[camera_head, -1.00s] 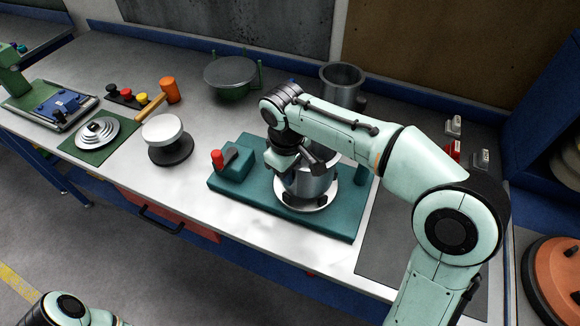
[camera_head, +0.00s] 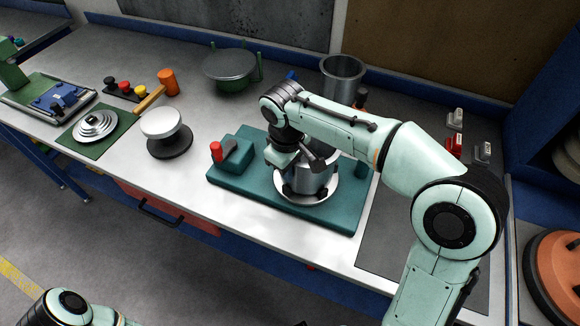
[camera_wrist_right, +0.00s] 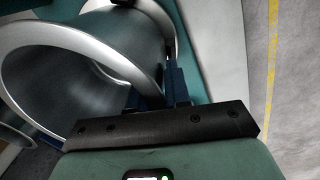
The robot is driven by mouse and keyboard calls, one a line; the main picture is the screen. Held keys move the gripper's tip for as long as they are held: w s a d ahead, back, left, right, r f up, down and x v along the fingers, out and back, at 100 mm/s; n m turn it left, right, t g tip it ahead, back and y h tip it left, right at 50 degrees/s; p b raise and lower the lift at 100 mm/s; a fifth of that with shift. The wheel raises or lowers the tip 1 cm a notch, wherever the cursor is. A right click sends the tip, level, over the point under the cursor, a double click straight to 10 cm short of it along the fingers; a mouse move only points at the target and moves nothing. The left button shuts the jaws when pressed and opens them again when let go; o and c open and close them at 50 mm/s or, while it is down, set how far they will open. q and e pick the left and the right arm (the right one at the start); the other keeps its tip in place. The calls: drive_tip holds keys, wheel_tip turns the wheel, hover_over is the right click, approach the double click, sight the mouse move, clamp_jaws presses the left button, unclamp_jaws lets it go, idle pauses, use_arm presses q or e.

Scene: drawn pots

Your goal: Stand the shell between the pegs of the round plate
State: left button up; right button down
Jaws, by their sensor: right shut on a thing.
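In the right wrist view the shell's shiny rim (camera_wrist_right: 75,32) curves beside the blue fingers (camera_wrist_right: 174,82). The shell looks close to upright; my arm hides part of it, and I cannot tell if its bottom touches the plate. My left arm shows only at the lower left, its gripper out of view.
The teal base (camera_head: 230,193) carries a block with a red knob (camera_head: 216,151) to the left. A metal pot (camera_head: 342,78) stands behind my right arm. The front bench strip is clear.

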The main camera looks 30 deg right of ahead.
use_arm(q)
drive_tip(key=shift+s+f, duration=0.2)
drive_tip(key=shift+f, duration=0.15)
use_arm(e)
drive_tip(key=shift+f, duration=0.5)
drive_tip(key=c, duration=1)
unclamp_jaws()
use_arm(q)
drive_tip(key=r, duration=0.1)
drive_tip(key=w+r+p, duration=0.2)
drive_tip(key=shift+w+r, duration=0.25)
drive_tip(key=shift+r, duration=0.15)
use_arm(e)
wheel_tip(320, 180, up, 13)
drive_tip(key=a, duration=0.1)
drive_tip(key=shift+s+r, duration=0.2)
drive_tip(key=shift+s, duration=0.05)
